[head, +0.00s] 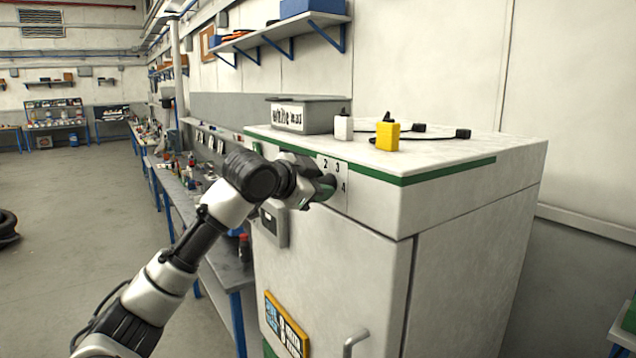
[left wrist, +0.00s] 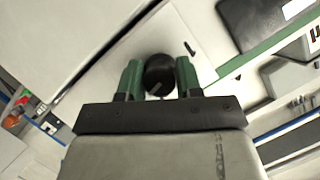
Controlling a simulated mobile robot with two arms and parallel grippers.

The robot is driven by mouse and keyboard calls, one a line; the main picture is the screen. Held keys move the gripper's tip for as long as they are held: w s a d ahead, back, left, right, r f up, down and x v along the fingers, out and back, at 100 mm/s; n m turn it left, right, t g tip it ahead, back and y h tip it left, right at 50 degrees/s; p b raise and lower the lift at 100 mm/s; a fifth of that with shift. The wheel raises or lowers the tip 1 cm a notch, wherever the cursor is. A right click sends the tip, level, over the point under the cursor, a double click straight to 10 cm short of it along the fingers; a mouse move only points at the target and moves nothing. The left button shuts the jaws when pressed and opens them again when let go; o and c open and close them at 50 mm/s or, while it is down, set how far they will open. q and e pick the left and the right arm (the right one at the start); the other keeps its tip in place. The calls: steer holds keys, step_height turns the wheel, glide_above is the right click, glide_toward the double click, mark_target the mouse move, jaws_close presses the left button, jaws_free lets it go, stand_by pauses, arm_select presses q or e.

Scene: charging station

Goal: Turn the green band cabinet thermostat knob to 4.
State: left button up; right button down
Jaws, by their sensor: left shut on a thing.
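The green band cabinet (head: 335,250) is a white cabinet with a green stripe along its top edge. A light pointer mark shows on the knob. In the head view the gripper covers most of the knob and the rest of the dial, so the setting cannot be told. My right gripper is not in view.
A grey labelled bin (head: 305,115), a white plug-like block (head: 343,127) and a yellow block (head: 388,134) with black cords stand on the cabinet top. A grey box (head: 273,223) and a door handle (head: 355,342) stick out of the front. A workbench (head: 205,235) runs behind.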

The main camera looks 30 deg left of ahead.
arm_select(q)
steer(key=shift+f+m+t+y, duration=0.2)
steer(key=shift+m+t+y, duration=0.2)
steer(key=shift+m, duration=0.4)
steer(key=o, duration=0.9)
steer(key=shift+r, duration=0.1)
steer(key=b+v, duration=0.4)
steer(key=v, duration=0.7)
steer(key=shift+w, duration=0.1)
